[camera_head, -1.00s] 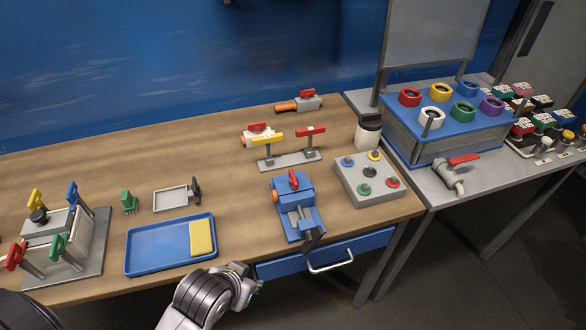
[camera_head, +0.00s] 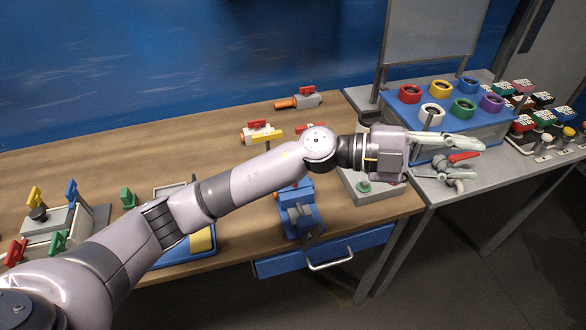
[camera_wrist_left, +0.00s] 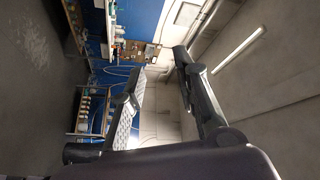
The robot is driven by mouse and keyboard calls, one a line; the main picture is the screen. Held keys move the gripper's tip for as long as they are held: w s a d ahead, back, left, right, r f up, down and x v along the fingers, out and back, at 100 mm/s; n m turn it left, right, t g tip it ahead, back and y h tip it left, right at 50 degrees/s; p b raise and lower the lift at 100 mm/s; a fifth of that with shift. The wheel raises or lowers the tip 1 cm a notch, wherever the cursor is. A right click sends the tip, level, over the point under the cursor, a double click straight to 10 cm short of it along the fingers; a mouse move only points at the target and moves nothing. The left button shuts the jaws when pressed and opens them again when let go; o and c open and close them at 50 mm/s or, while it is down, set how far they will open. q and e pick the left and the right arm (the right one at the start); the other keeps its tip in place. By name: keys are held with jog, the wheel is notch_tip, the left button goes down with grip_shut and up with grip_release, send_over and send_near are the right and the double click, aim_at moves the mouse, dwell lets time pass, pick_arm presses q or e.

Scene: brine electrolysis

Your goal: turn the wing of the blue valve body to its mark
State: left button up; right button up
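My right gripper is not in view.
A grey valve with a red wing (camera_head: 463,157) shows between my left fingers; I cannot tell whether they touch it. A blue box with coloured rings (camera_head: 455,127) stands just behind. The button box (camera_head: 375,208), blue tray (camera_head: 180,253) and wing stand are partly hidden by my arm.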

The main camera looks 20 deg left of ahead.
pick_arm(q)
jog(key=w+a+f+m+g+y, duration=0.3)
jog(key=w+a+f+y, duration=0.1)
jog(key=a+f+y, duration=0.55)
jog(key=w+a+r+n+t+y, duration=0.1)
jog(key=w+a+y, duration=0.15)
jog(key=a, duration=0.45)
jog(key=w+a+r+n+y, duration=0.2)
jog(key=a+y, duration=0.2)
jog(key=a, duration=0.3)
jog(key=w+a+r+n+t+y, duration=0.1)
jog(key=w+a+y, duration=0.1)
jog(key=a+y, duration=0.35)
jog(key=shift+h, duration=0.95)
jog(key=f+p, duration=0.1)
jog(key=f, duration=0.4)
jog(key=f+p, duration=0.2)
jog(key=f, duration=0.3)
jog(key=a+f+p, duration=0.1)
jog(key=f, duration=0.4)
jog(key=shift+s+f+p, duration=0.2)
jog(key=shift+p, duration=0.2)
jog(key=shift+f, duration=0.75)
jog(key=shift+c, duration=0.3)
grip_shut()
